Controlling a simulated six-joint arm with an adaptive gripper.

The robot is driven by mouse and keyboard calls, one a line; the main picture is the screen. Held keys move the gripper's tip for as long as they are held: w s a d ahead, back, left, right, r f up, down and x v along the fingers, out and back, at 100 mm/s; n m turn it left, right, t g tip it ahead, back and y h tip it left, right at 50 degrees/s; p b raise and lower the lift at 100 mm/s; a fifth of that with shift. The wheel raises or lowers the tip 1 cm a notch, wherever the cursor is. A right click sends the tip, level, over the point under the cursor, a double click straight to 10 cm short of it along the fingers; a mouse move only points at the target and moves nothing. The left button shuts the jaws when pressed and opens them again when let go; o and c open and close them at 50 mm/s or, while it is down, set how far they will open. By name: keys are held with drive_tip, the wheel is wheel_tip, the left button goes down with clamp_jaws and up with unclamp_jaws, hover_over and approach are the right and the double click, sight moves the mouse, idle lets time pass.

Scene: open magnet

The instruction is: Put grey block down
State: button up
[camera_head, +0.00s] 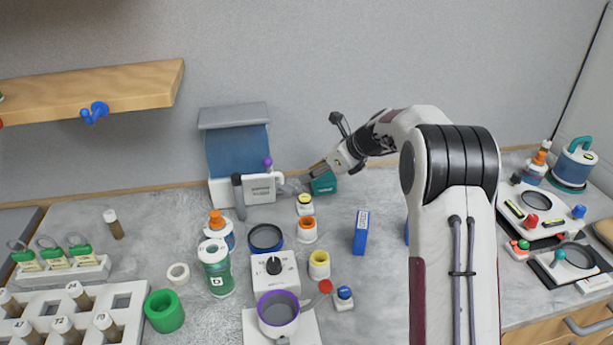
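My gripper (314,173) is at the back middle of the bench, reaching left, just right of a white and blue device (243,190). A small grey shape shows at the fingertips. I cannot tell whether it is a grey block or part of the fingers, nor whether the fingers are open or shut. A teal box (324,185) is right below the gripper in the picture; I cannot tell if they touch. No separate grey block can be made out clearly.
Below the gripper stand a yellow-topped jar (304,204), an orange-topped jar (307,230) and a blue box (361,232). A white knob device (274,274) and a purple-rimmed pot (278,314) are nearer. A wooden shelf (140,86) hangs upper left. Bare bench (375,285) lies right of the jars.

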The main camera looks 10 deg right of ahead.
drive_tip(key=shift+s+d+r, duration=0.15)
drive_tip(key=shift+s+r, duration=0.05)
drive_tip(key=shift+r, duration=0.05)
idle(0.7)
drive_tip(key=s+a+r+n+h, duration=0.1)
drive_tip(key=s+r+n, duration=0.3)
drive_tip(key=s, duration=0.4)
drive_tip(key=s+a+r+n+g+h, duration=0.1)
drive_tip(key=s+a+r+n, duration=0.1)
drive_tip(key=s+r+n, duration=0.45)
drive_tip(key=s+a+r+n+h, duration=0.1)
drive_tip(key=s+r+n, duration=0.15)
drive_tip(key=s, duration=0.75)
drive_tip(key=s+d+f+n+h, duration=0.1)
drive_tip(key=s+f+n, duration=0.1)
drive_tip(key=s+n, duration=0.5)
drive_tip(key=s+d+f+n+h, duration=0.1)
drive_tip(key=s+n, duration=0.6)
drive_tip(key=s, duration=1.1)
drive_tip(key=shift+d+f+h, duration=0.4)
drive_tip(key=shift+d+h, duration=0.3)
drive_tip(key=shift+d, duration=0.1)
